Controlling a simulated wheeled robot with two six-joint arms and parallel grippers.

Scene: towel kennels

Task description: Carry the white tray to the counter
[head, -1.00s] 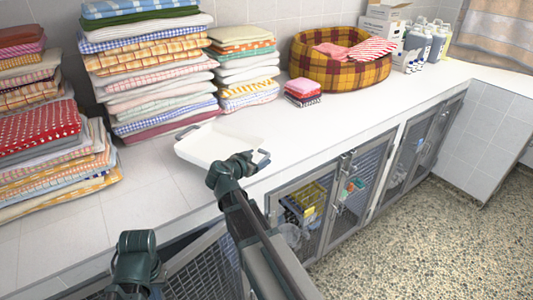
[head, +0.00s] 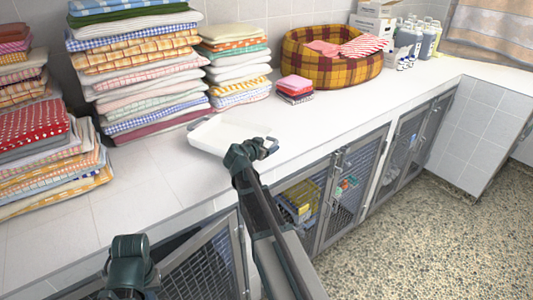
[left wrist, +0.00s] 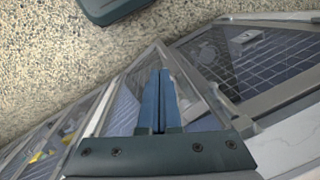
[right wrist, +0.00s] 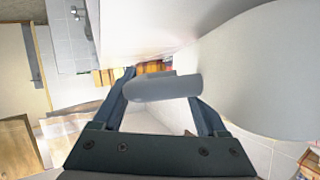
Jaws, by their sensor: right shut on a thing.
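The white tray (head: 225,136) is at the counter in front of the towel stacks, roughly level. I cannot tell whether it rests on the counter (head: 160,178) or hangs just above it. My right gripper (head: 270,147) is shut on the tray's grey handle at its near right side. In the right wrist view the handle (right wrist: 165,88) lies between the fingers, with the white tray (right wrist: 275,70) at right. The far handle is partly visible in the head view. My left gripper (left wrist: 157,100) is shut and empty, in front of the cage doors; its fingers are hidden in the head view.
Tall towel stacks (head: 140,70) stand behind the tray. A small pink and red towel pile (head: 295,88) and a plaid basket (head: 332,65) stand farther right, with bottles (head: 420,40) beyond. Cage doors (head: 345,190) line the counter's front.

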